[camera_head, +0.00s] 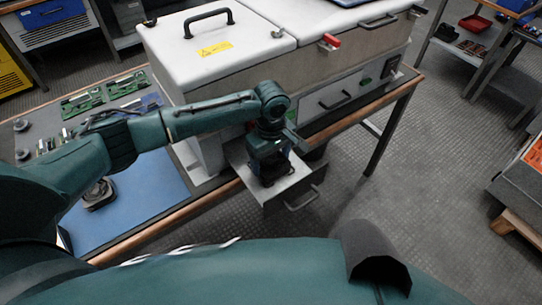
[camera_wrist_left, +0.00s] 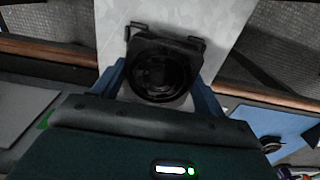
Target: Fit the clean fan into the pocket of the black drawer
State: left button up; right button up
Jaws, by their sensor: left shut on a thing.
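My left gripper (camera_head: 268,172) reaches down over the pulled-out drawer (camera_head: 299,186) at the front of the white machine. In the left wrist view its blue fingers (camera_wrist_left: 162,88) are shut on the black fan (camera_wrist_left: 160,70), one finger on each side. The fan's round face and part of its square frame show. The drawer's bare surface looks pale grey and mottled in the wrist view (camera_wrist_left: 215,20). The gripper hides the pocket, and I cannot tell whether the fan is in it or just above. My right gripper is not in view.
The white machine (camera_head: 240,52) stands behind the drawer. A second dark fan (camera_head: 98,194) lies on the blue mat (camera_head: 150,195) on the bench. Green circuit boards (camera_head: 95,96) lie further back. The drawer's handle (camera_head: 302,202) juts past the bench edge over open floor.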

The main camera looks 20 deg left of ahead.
pick_arm(q)
jog(key=shift+f, duration=0.2)
jog(key=o, duration=1.1)
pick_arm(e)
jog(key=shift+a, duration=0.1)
pick_arm(q)
jog(key=shift+r, duration=0.15)
notch_tip(320, 180, up, 13)
jog(key=shift+f+p, duration=0.1)
jog(key=shift+p, duration=0.4)
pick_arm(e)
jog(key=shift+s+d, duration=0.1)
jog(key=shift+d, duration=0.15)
pick_arm(q)
jog(key=shift+s, duration=0.1)
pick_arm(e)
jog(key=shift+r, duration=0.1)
